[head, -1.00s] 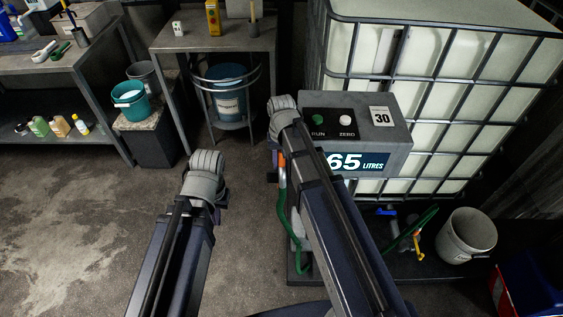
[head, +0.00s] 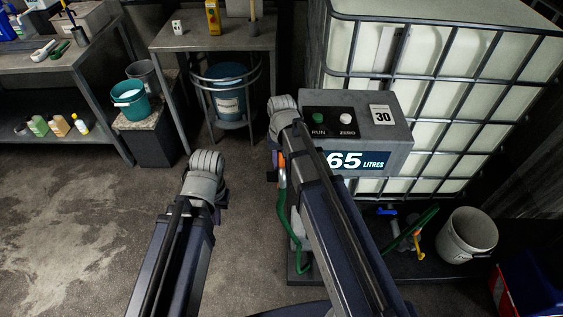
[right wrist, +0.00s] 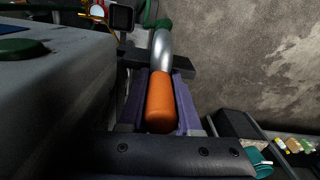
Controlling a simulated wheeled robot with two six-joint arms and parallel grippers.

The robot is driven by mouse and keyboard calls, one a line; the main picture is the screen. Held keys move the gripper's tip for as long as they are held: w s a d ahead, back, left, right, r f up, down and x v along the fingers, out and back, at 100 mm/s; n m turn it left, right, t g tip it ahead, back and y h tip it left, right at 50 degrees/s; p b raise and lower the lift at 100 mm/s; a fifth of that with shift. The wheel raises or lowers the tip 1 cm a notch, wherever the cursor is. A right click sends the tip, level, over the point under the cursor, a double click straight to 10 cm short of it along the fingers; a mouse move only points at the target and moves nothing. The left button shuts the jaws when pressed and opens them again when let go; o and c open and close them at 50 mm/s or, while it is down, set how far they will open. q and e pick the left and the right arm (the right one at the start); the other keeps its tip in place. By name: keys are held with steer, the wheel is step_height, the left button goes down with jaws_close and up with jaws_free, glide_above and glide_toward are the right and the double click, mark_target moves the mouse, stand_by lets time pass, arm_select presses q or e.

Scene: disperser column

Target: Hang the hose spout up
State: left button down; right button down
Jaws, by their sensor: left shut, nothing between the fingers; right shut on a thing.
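The hose spout has an orange grip (right wrist: 160,103) and a bent silver tube (right wrist: 161,52) beyond it in the right wrist view. My right gripper (right wrist: 160,95) is shut on the orange grip, one purple finger on each side. In the head view the orange grip (head: 282,172) shows beside the meter box (head: 355,125), and the green hose (head: 284,218) hangs below it. A dark bracket (right wrist: 183,64) lies across beside the silver tube; I cannot tell whether the spout rests in it. My left gripper (head: 222,198) is shut and empty over open floor, its fingers mostly hidden behind its wrist.
A caged white tank (head: 440,90) stands behind the meter box. A grey bucket (head: 467,235) and a blue-handled valve (head: 387,211) are at the right. Benches (head: 215,38) line the back and left. The floor (head: 75,220) at the left is clear.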

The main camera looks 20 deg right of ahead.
steer(key=c, duration=0.5)
jaws_free()
step_height(320, 180, up, 8)
steer(key=p, duration=0.8)
arm_select(q)
step_height(320, 180, up, 8)
arm_select(e)
steer(key=shift+f, duration=0.1)
arm_select(q)
steer(key=shift+s+f, duration=0.1)
steer(key=shift+f, duration=0.05)
arm_select(e)
steer(key=shift+s+f, duration=0.1)
